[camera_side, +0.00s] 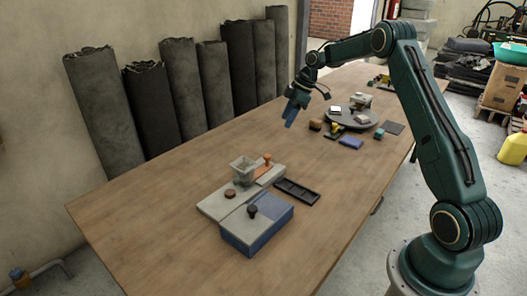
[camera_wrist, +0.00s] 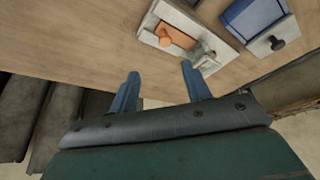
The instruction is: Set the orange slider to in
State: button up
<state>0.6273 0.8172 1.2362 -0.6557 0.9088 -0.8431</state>
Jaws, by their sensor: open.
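The orange slider (camera_side: 264,171) with its upright orange knob (camera_side: 267,158) sits at the far end of a pale grey board (camera_side: 214,206) on the table. In the wrist view the orange slider (camera_wrist: 182,38) lies in a recess of the board, with its round knob (camera_wrist: 166,43) towards the lower left. My gripper (camera_side: 290,119) is in the air above the table, beyond the board and apart from it. Its two blue fingers (camera_wrist: 160,70) are spread and empty in the wrist view, with the slider ahead of them.
A clear box (camera_side: 243,171) and a reddish-brown button (camera_side: 230,194) are on the board. A blue block with a black knob (camera_side: 253,211) adjoins it. A dark tray (camera_side: 297,191) lies to the right. A round grey turntable (camera_side: 350,121) holds small items farther back. Dark rolls (camera_side: 183,95) line the wall.

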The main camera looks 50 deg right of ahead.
jog(key=s+a+r+m, duration=0.1)
jog(key=s+a+r, duration=0.3)
jog(key=a+r, duration=0.3)
jog(key=s+a+r+m+h, duration=0.1)
jog(key=s+a+r+m, duration=0.1)
jog(key=s+a+r, duration=0.2)
jog(key=shift+a+r, duration=1.5)
jog(key=shift+r, duration=0.2)
jog(key=n+y, duration=0.1)
jog(key=n, duration=0.2)
send_over(268, 156)
jog(key=s+d, duration=0.4)
jog(key=f, duration=1.5)
jog(key=shift+d, duration=0.2)
jog(key=shift+f, duration=0.1)
jog(key=x, duration=1.3)
jog(key=shift+w+a+f, duration=0.15)
jog(key=shift+a+f, duration=0.05)
jog(key=shift+f, duration=0.05)
